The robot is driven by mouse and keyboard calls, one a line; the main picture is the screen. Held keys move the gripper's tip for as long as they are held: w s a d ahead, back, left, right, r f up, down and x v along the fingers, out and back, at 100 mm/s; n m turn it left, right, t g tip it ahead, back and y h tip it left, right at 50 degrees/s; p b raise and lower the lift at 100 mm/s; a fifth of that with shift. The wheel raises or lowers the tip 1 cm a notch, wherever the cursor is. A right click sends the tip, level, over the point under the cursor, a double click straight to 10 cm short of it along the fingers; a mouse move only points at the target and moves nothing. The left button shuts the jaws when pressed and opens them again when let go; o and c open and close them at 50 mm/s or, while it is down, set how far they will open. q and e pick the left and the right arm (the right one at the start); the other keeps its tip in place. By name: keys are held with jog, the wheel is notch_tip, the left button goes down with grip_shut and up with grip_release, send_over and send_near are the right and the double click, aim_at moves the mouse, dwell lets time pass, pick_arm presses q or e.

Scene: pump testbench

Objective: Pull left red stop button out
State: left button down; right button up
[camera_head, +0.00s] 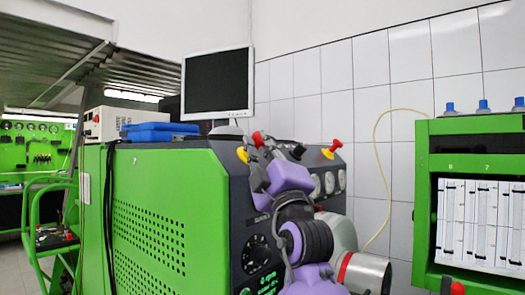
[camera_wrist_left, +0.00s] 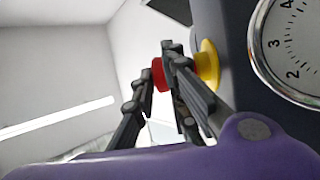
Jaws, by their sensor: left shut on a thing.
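The left red stop button (camera_head: 257,138) shows at the upper left of the dark panel, with its yellow base (camera_head: 242,154) partly visible. My left gripper (camera_head: 253,148) is at this button, its fingers partly covering it. In the left wrist view the red button (camera_wrist_left: 158,75) shows between the fingertips of my left gripper (camera_wrist_left: 165,68), which is shut on it. The yellow base (camera_wrist_left: 209,64) lies right of the fingers, against the panel. My right gripper is not in view.
A second red button (camera_head: 337,143) on a yellow base sits farther right on the panel. A round gauge (camera_wrist_left: 288,50) is close to the fingers. A green cabinet (camera_head: 160,210), blue case (camera_head: 158,128) and monitor (camera_head: 217,85) stand left. A metal cylinder (camera_head: 368,272) is below right.

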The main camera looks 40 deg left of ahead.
pick_arm(q)
jog(key=c, duration=1.9)
grip_release()
jog(key=shift+s+d+r, duration=0.1)
jog(key=shift+d+r, duration=0.15)
jog(key=shift+r, duration=0.1)
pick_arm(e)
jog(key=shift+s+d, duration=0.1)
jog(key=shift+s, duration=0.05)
pick_arm(q)
jog(key=shift+f, duration=0.2)
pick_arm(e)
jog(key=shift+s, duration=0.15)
pick_arm(q)
jog(key=v, duration=1.2)
